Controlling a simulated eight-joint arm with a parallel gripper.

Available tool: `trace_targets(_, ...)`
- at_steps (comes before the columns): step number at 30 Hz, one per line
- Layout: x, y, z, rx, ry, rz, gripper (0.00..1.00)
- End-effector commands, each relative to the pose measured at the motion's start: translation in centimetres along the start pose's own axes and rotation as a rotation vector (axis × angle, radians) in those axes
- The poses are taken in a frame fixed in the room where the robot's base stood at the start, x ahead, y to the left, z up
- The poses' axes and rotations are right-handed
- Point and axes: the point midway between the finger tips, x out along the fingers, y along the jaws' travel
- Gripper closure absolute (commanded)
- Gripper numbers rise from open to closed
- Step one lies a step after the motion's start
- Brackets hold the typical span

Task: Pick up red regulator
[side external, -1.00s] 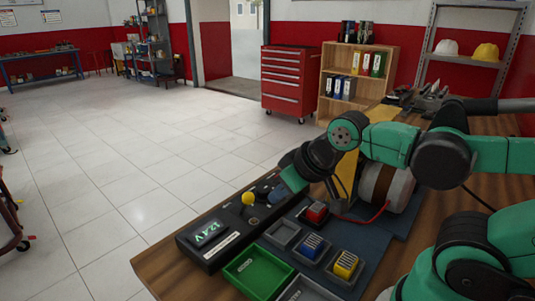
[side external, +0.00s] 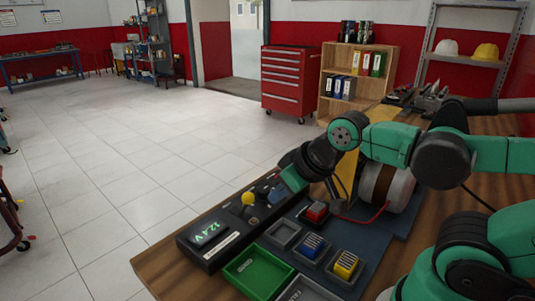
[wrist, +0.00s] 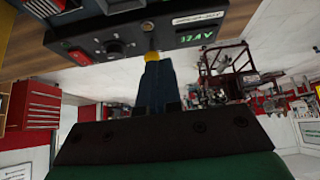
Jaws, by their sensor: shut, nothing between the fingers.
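The red regulator (side external: 317,211) sits upright in a grey holder on the blue-grey mat, to the right of the black control box. My gripper (wrist: 153,66) is shut and empty. In the side view its fingers lie behind the red regulator, over the far end of the control box, clear of the regulator. A blue regulator (side external: 312,245) and a yellow regulator (side external: 346,264) sit in holders nearer the camera. In the wrist view a yellow knob (wrist: 152,55) shows just past my fingertips; I cannot tell whether they touch it.
The black control box (side external: 208,257) has a green readout and a yellow-topped lever (side external: 249,198). A cylindrical motor (side external: 388,187) with a red wire stands behind the red regulator.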

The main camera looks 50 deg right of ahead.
Motion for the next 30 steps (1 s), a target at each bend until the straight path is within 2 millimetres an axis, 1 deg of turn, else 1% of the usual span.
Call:
trace_targets(1,0.0,0.0,0.0,0.000,0.000,0.000,0.91)
trace_targets(2,0.0,0.0,0.0,0.000,0.000,0.000,0.83)
trace_targets(3,0.0,0.0,0.0,0.000,0.000,0.000,0.72)
trace_targets(5,0.0,0.0,0.0,0.000,0.000,0.000,0.55)
trace_targets(6,0.0,0.0,0.0,0.000,0.000,0.000,0.43)
trace_targets(8,0.0,0.0,0.0,0.000,0.000,0.000,0.26)
trace_targets(9,0.0,0.0,0.0,0.000,0.000,0.000,0.15)
trace_targets(10,0.0,0.0,0.0,0.000,0.000,0.000,0.11)
trace_targets(18,0.0,0.0,0.0,0.000,-0.002,0.001,0.11)
trace_targets(21,0.2,0.7,-0.1,-0.002,-0.029,0.014,0.11)
trace_targets(23,0.4,1.6,-0.2,-0.004,-0.070,0.031,0.11)
trace_targets(26,1.0,3.8,-0.3,-0.009,-0.176,0.062,0.11)
trace_targets(30,2.2,7.7,0.4,-0.012,-0.357,0.075,0.11)
